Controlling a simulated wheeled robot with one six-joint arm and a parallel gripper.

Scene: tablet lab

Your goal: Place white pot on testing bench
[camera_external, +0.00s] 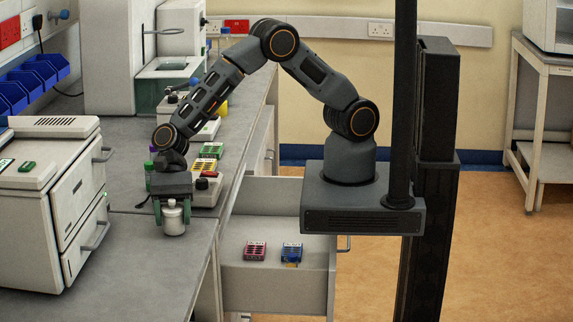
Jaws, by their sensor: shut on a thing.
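The white pot (173,221) is a small round jar with a narrower top, upright at the near part of the grey bench (115,270). My gripper (172,208) points down over it, with one green-tipped finger on each side of its upper part. The fingers are closed on the pot. The pot's base looks at or very near the bench surface; I cannot tell whether it touches. Which bench is the testing bench is not marked in the view.
A white machine (52,190) with handles stands left of the pot. Coloured racks (210,150) and bottles stand behind my gripper. An open drawer (275,288) holds a red rack (255,251) and a blue rack (292,252). The bench in front of the pot is clear.

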